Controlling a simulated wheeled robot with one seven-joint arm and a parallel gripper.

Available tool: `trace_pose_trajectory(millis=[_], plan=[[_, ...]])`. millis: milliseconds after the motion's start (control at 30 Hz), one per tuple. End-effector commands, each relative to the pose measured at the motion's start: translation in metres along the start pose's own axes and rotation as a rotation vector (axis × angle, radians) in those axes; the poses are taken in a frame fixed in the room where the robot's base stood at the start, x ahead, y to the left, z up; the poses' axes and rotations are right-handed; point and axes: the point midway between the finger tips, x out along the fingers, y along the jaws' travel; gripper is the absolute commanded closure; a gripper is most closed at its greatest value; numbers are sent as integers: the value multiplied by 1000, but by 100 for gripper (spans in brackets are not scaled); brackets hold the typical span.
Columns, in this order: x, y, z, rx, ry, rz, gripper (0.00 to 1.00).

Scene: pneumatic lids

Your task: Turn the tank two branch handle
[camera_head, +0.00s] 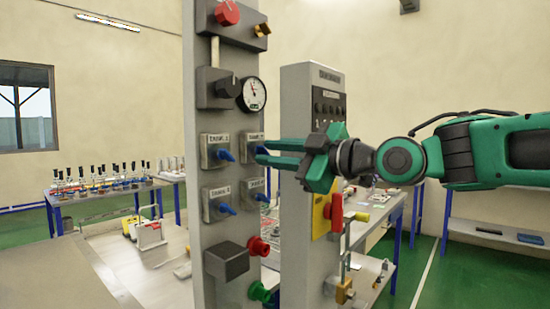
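A tall grey panel (204,270) carries several small valve plates with blue handles in two columns. The upper-left plate (217,139) has a blue handle (226,155) tilted down to the right. The upper-right plate (249,137) reads like a tank label, but its number is too small to be sure; its blue handle (261,150) is partly hidden by my fingers. My green gripper (264,152) comes in from the right with its fingers apart. Its fingertips are at the upper-right handle; I cannot tell whether they touch it.
Two lower plates with blue handles (227,208) sit just below. A second grey cabinet (296,230) stands close beneath my gripper.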

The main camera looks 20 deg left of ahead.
Motion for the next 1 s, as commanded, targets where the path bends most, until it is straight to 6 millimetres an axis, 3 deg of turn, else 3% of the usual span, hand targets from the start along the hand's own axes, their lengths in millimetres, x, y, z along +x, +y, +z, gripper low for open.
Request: trace_pose_trajectory(millis=[400,600,1000], plan=[[-70,1,2,-1,-4,3,77],[-96,1,3,0,-4,2,77],[-104,0,3,1,-3,0,77]])
